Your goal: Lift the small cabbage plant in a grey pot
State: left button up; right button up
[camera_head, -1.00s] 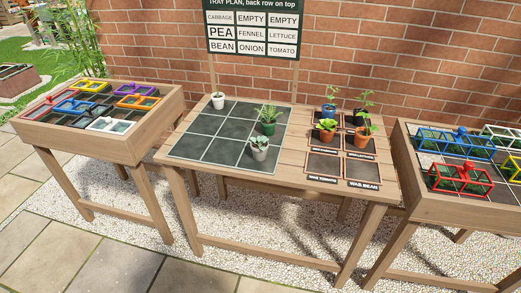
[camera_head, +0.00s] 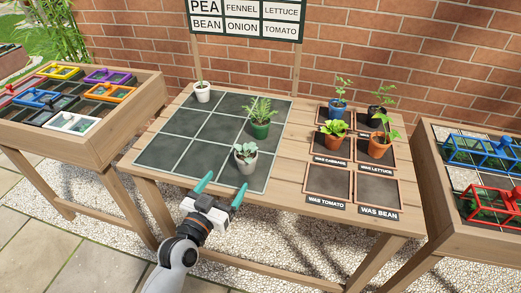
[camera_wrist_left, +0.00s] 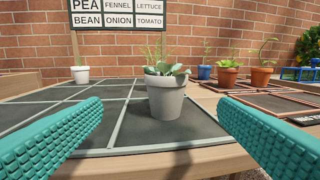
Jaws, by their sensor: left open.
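The small cabbage plant in a grey pot (camera_head: 246,165) stands upright on the dark tiled tray, in its front right cell. Its pale green leaves rise above the rim. My left gripper (camera_head: 221,190) is open and empty, in front of the table's near edge, its teal fingers pointing toward the pot and apart from it. In the left wrist view the grey pot (camera_wrist_left: 166,98) shows ahead, between the two wide-spread fingers. My right gripper is not in view.
A green pot with a fern (camera_head: 260,122) stands just behind the grey pot. A white pot (camera_head: 202,94) is at the tray's back left corner. Several potted plants stand on labelled squares to the right, including an orange pot (camera_head: 379,148). Tray cells left of the grey pot are clear.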

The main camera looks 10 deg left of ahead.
aim_at(245, 156)
pick_arm(q)
jog(key=w, duration=0.2)
jog(key=w+d, duration=0.1)
jog(key=w, duration=0.4)
jog(key=shift+w+d+r, duration=0.15)
jog(key=shift+d+r, duration=0.05)
jog(key=shift+r, duration=0.1)
jog(key=w, duration=0.1)
jog(key=w+d, duration=0.1)
jog(key=w, duration=0.2)
jog(key=shift+w+d+r+p, duration=0.1)
jog(key=shift+w+d+p, duration=0.15)
jog(key=shift+d+p, duration=0.1)
jog(key=shift+w, duration=0.5)
jog(key=shift+s, duration=0.1)
jog(key=c, duration=1.1)
